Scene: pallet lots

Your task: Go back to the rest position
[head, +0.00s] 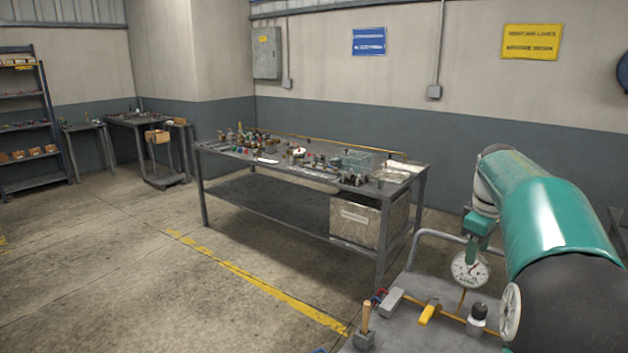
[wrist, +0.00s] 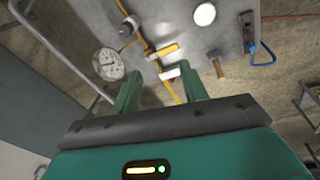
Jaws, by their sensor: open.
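My gripper (head: 473,250) hangs from my teal arm at the right of the head view, above a grey bench top and in front of a dial gauge (head: 469,269). In the wrist view my gripper (wrist: 162,88) shows two green fingers spread apart, with nothing held between them. The gap between the fingers and these parts cannot be told. The rest position is not marked in either view.
The bench top (wrist: 185,25) carries a yellow handle (wrist: 162,51), a wooden-handled tool (wrist: 217,67), a white disc (wrist: 205,14) and the gauge (wrist: 108,64). A grey rail (head: 440,236) borders it. A cluttered long table (head: 222,150) stands beyond. Open floor (head: 110,270) lies left.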

